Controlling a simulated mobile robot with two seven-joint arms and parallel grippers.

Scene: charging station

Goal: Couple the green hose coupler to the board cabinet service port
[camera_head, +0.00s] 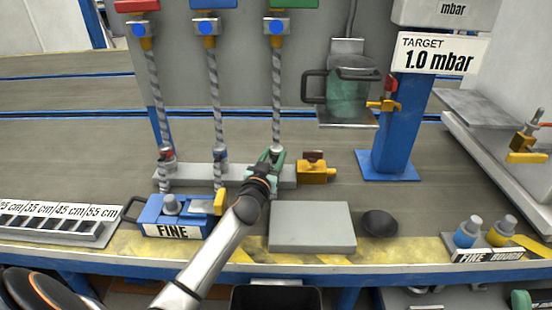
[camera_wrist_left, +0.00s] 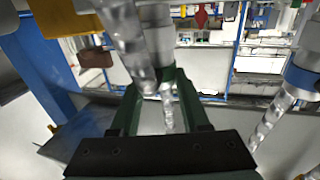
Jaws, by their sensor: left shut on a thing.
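Under the green block (camera_head: 294,3), a grey braided hose (camera_head: 276,90) hangs down to the green hose coupler (camera_head: 277,151) at the rack. My left gripper (camera_head: 265,165) is shut around this coupler. In the left wrist view the hose (camera_wrist_left: 125,40) runs down past the dark green fingers (camera_wrist_left: 155,100), which partly hide the coupler. A brass valve fitting (camera_head: 525,140) stands at the far right in front of a pale cabinet (camera_head: 520,60); I cannot tell whether it is the board cabinet service port. My right gripper is out of view.
Red-marked (camera_head: 166,157) and blue-marked (camera_head: 220,157) couplers stand left on the grey rack (camera_head: 180,178). A brass block (camera_head: 313,172) sits right of it. A blue post (camera_head: 390,130) and glass jar (camera_head: 350,90) stand toward the right. A grey plate (camera_head: 312,228) lies in front.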

